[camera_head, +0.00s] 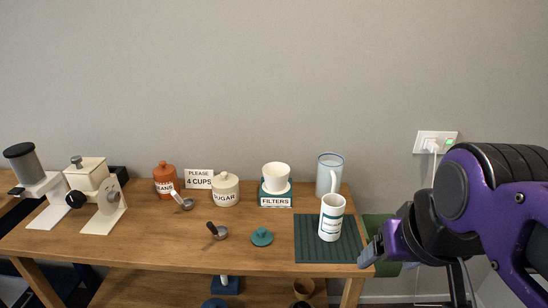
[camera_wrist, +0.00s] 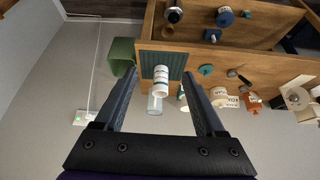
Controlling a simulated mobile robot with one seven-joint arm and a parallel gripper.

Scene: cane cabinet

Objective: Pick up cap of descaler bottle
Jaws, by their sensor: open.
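A white cylindrical container with a teal band and small dark lettering (camera_head: 331,217), which looks like the descaler bottle, stands upright on a dark green ribbed mat (camera_head: 305,255). It also shows in the wrist view (camera_wrist: 161,82), between my fingers but farther off. A small round teal piece with a knob (camera_head: 262,237) lies on the tabletop left of the mat, also in the wrist view (camera_wrist: 205,70). I cannot tell surely whether it is the bottle's cap. My gripper (camera_head: 370,252) is open and empty, by the table's front right corner; the fingers are wide apart in the wrist view (camera_wrist: 160,74).
A clear tall jug (camera_head: 329,173) stands behind the bottle. A filters holder (camera_head: 276,183), sugar jar (camera_head: 225,190), orange beans jar (camera_head: 165,178) and two scoops stand or lie leftward. A green bin (camera_head: 378,228) stands right of the table. The front middle tabletop is mostly clear.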

